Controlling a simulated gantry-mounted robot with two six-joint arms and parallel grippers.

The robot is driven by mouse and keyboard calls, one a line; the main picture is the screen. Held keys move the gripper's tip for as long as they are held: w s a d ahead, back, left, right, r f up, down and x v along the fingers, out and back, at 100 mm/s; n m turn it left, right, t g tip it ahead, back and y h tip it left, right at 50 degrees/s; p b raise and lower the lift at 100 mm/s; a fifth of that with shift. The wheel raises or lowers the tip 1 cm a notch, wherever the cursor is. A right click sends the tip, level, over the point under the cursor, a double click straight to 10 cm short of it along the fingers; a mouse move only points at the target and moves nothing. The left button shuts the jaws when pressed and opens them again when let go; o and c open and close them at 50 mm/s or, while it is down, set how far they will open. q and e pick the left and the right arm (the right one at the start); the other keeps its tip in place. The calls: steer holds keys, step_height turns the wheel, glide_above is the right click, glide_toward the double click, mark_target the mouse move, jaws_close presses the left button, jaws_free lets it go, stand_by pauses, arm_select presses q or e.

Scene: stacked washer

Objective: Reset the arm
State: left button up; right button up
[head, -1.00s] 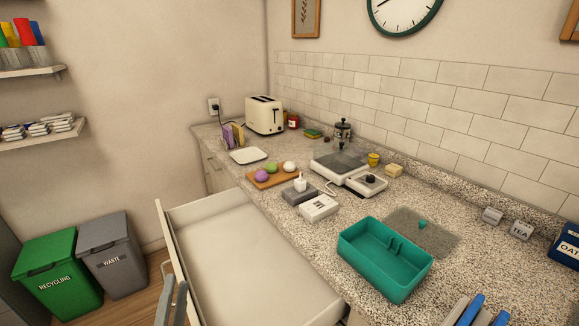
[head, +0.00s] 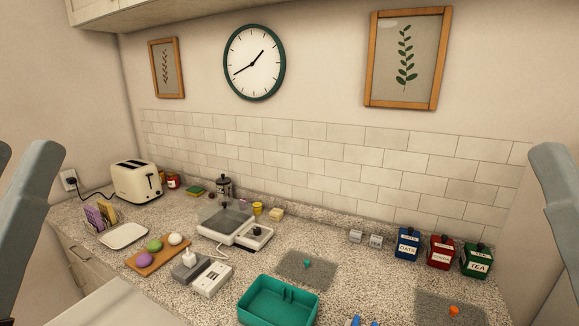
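Grey links of my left arm stand upright at the left edge of the head view. A grey link of my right arm stands at the right edge. The fingertips of both grippers are outside the picture, so I cannot see whether they are open or holding anything. No arm part crosses the visible middle of the counter (head: 370,285).
The counter holds a toaster (head: 137,182), a white tray (head: 123,236), a wooden board (head: 158,255) with coloured balls, a kitchen scale (head: 225,222), a teal bin (head: 278,302) and canisters (head: 440,251). An open drawer (head: 105,308) shows at bottom left.

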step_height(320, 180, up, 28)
steer(key=p, duration=2.5)
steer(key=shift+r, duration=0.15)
